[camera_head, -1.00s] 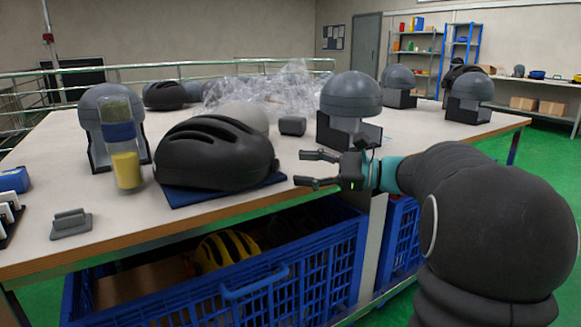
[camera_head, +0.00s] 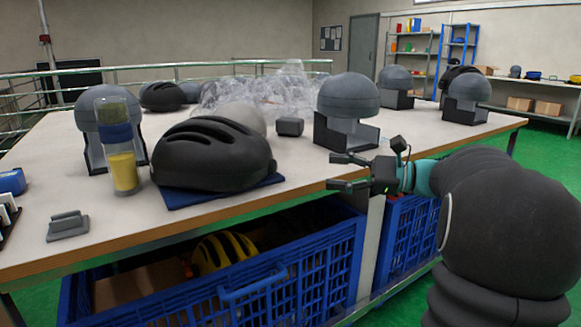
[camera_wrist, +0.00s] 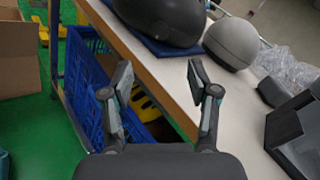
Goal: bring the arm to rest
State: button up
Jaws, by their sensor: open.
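My gripper (camera_head: 342,172) is at the front edge of the table in the head view, with its fingers apart and pointing left. It holds nothing. In the wrist view my gripper (camera_wrist: 160,80) shows two spread fingers with the table edge and a blue crate behind them. A black helmet (camera_head: 213,155) lies on a dark blue mat (camera_head: 192,196) to the left of the gripper; the helmet also shows at the top of the wrist view (camera_wrist: 165,20). A grey headform on a dark stand (camera_head: 347,108) stands just behind the gripper.
The table (camera_head: 100,225) also carries a yellow-and-blue timer-like cylinder (camera_head: 122,160), clear plastic wrap (camera_head: 265,92), a small grey block (camera_head: 290,127) and more headforms. Blue crates (camera_head: 290,275) stand under the table, one holding a yellow helmet (camera_head: 225,252). Green floor is free at the right.

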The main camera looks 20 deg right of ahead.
jog(key=s+a+f+n+g+h+p, duration=0.2)
jog(key=s+a+f+n+g+h, duration=0.4)
jog(key=s+a, duration=0.7)
jog(key=s+d+f+n+t+h+p, duration=0.2)
jog(key=s+f+n+t+h, duration=0.1)
jog(key=s+f+n+h, duration=0.5)
jog(key=s+n+h, duration=0.2)
jog(key=s+n, duration=0.1)
jog(key=s, duration=0.1)
jog(key=shift+d, duration=0.15)
